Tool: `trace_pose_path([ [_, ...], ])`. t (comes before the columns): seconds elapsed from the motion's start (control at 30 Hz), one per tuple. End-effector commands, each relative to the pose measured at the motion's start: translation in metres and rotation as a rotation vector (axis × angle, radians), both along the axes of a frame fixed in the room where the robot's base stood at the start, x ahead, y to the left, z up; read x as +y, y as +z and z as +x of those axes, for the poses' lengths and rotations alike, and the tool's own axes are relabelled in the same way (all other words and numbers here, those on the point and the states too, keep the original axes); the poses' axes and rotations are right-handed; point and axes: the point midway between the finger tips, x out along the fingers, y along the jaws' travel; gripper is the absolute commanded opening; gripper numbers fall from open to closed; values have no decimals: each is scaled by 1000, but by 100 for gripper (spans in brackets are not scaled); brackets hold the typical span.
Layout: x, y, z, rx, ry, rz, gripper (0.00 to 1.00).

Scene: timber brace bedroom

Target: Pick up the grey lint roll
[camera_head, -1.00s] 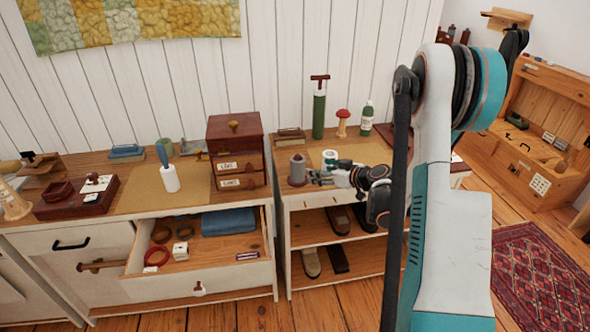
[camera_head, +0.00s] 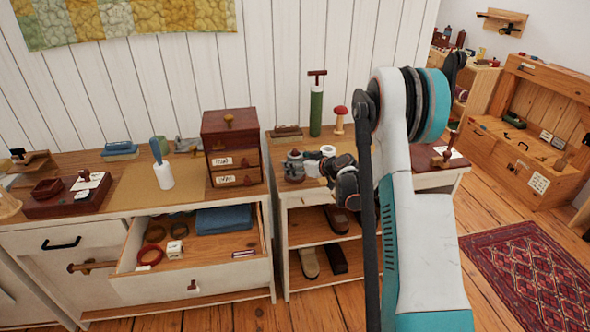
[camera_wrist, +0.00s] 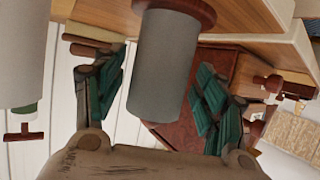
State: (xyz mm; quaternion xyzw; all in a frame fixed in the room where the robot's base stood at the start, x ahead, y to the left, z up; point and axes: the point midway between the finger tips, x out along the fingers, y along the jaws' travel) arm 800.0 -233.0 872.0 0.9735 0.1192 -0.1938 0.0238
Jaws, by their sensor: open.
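The grey lint roll (camera_wrist: 162,68) is a plain grey cylinder with a reddish-brown round end, at the top middle of the wrist view. My gripper (camera_wrist: 158,82) is open, with one green-padded finger on each side of the roll. A gap shows between the roll and each finger. In the head view my gripper (camera_head: 297,163) is over the right-hand cabinet top, and its fingers partly hide the roll there.
A white cylinder (camera_head: 328,151) stands just right of my gripper. A green pump (camera_head: 316,110) and red mushroom (camera_head: 339,118) stand behind. A small red-brown drawer box (camera_head: 229,135) is to the left. Below it a drawer (camera_head: 200,278) hangs open.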

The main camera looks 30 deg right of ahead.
Motion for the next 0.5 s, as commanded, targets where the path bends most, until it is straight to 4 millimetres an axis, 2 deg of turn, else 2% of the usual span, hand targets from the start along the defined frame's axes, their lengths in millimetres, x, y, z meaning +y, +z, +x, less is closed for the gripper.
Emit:
trace_pose_path([
  [0.1, 3, -6, 11, 0, 1, 0, 65],
  [0.33, 3, -5, 12, 0, 0, 0, 63],
  [0.5, 3, -5, 12, 0, 0, 0, 24],
])
